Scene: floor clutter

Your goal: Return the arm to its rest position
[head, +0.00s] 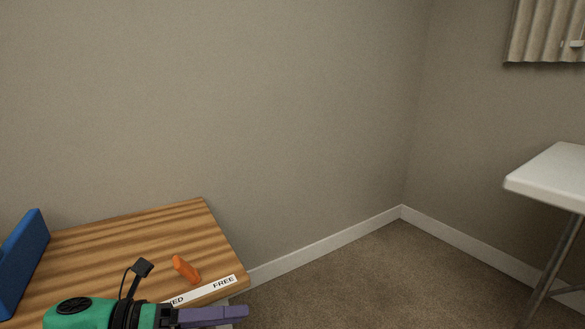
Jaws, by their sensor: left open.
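My left gripper (238,314) is at the bottom of the head view, with a green and black wrist and purple fingers pointing right. It is open, and I see nothing between the fingers. It is in front of the near right part of a striped wooden table (130,235), and whether it touches the table cannot be told. The lower part of the gripper is cut off by the picture's edge. My right gripper is not in view.
A blue upright panel (22,262) stands at the left. A white table (555,178) is at the right. Carpeted floor (390,275) between the tables is clear.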

